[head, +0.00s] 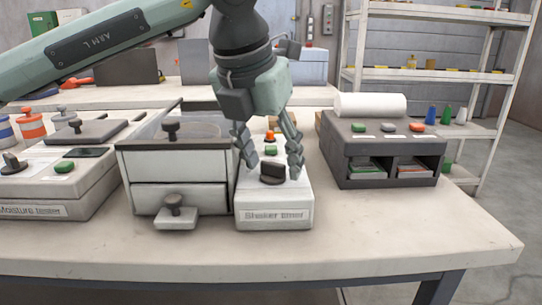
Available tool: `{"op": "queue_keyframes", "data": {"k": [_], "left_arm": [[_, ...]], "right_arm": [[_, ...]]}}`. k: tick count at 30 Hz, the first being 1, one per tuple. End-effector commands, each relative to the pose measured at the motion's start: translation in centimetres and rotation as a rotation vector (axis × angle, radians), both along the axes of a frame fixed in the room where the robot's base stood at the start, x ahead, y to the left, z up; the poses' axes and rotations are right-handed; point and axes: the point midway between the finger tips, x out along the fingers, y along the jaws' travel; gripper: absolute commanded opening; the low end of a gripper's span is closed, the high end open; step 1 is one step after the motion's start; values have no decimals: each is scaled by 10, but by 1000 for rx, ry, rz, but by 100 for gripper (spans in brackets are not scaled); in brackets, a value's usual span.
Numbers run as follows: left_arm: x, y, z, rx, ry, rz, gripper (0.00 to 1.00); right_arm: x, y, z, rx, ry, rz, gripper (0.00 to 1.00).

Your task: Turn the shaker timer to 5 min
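The shaker timer (274,215) is a white box with its name on the front, standing near the front of the table. Its black knob (272,174) is on the top face. I cannot read a scale or the knob's setting. An orange button (270,136) and a green button (270,150) sit behind the knob. My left gripper (270,168) points down over the timer, its fingers spread to the left and right of the knob. It looks open and empty, with a gap visible on both sides of the knob. My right gripper is not in view.
A white drawer unit (180,165) with dark knobs stands close to the timer's left. The moisture tester (50,190) is further left. A dark grey box (385,145) with coloured buttons and two slots is to the right. The table front (380,225) is clear.

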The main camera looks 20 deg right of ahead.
Motion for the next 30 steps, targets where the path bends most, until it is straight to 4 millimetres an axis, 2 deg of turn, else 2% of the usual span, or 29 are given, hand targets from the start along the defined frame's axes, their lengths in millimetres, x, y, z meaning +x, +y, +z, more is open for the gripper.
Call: {"op": "queue_keyframes", "data": {"k": [1,10,20,30], "left_arm": [[0,0,0,0,0,0,44],[0,0,0,-1,1,0,7],[0,0,0,-2,1,-46,7],[2,1,0,-4,3,-277,7]], "right_arm": [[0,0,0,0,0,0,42],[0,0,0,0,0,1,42],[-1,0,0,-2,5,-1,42],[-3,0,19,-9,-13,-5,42]]}}
